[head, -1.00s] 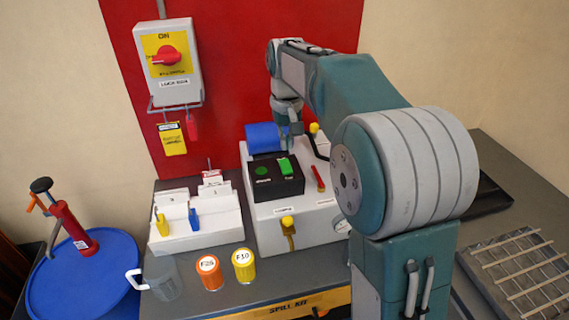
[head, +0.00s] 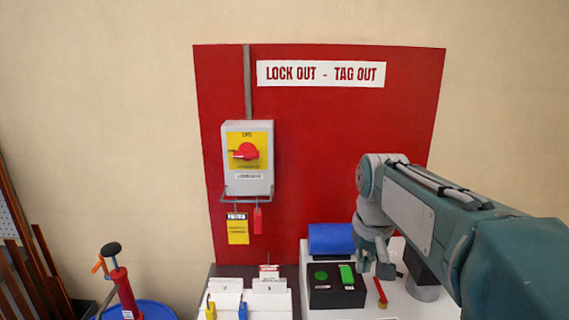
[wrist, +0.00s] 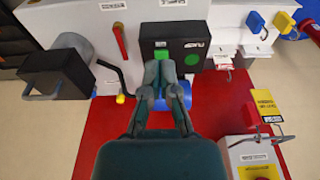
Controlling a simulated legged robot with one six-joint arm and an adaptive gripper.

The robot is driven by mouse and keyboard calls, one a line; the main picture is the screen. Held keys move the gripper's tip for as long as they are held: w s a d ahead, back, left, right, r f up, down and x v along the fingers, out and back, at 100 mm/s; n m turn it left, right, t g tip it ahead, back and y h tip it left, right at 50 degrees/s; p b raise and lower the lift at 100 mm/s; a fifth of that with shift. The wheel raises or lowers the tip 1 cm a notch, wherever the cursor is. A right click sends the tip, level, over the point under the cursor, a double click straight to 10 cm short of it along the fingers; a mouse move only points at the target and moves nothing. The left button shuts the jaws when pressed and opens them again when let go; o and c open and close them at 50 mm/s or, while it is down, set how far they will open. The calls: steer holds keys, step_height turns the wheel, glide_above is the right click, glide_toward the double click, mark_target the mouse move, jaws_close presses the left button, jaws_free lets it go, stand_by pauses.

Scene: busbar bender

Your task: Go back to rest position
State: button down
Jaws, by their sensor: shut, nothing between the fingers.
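My gripper (head: 376,268) hangs at the end of my arm, in front of the red board on the right side of the head view. It is shut and empty. In the wrist view its two fingers (wrist: 161,68) are together, in line with the black control box (wrist: 175,45) with its green buttons. In the head view that box (head: 337,292) is just left of the gripper. I cannot tell the exact gap between the fingers and the box.
A blue cylinder (head: 331,239) sits behind the control box. A grey switch box (head: 247,181) with a red knob is on the red board (head: 320,130). White tag holders (head: 228,284) stand left. A blue drum lid (head: 148,310) and red-handled tool (head: 123,292) are at lower left.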

steer(key=s+f+t, duration=0.2)
steer(key=s, duration=0.7)
steer(key=s+f+t, duration=0.1)
steer(key=s+f, duration=0.2)
steer(key=s, duration=0.7)
steer(key=shift+f+t, duration=0.35)
steer(key=shift+t, duration=0.05)
steer(key=shift+w+r, duration=0.1)
steer(key=shift+w, duration=0.05)
stand_by(0.9)
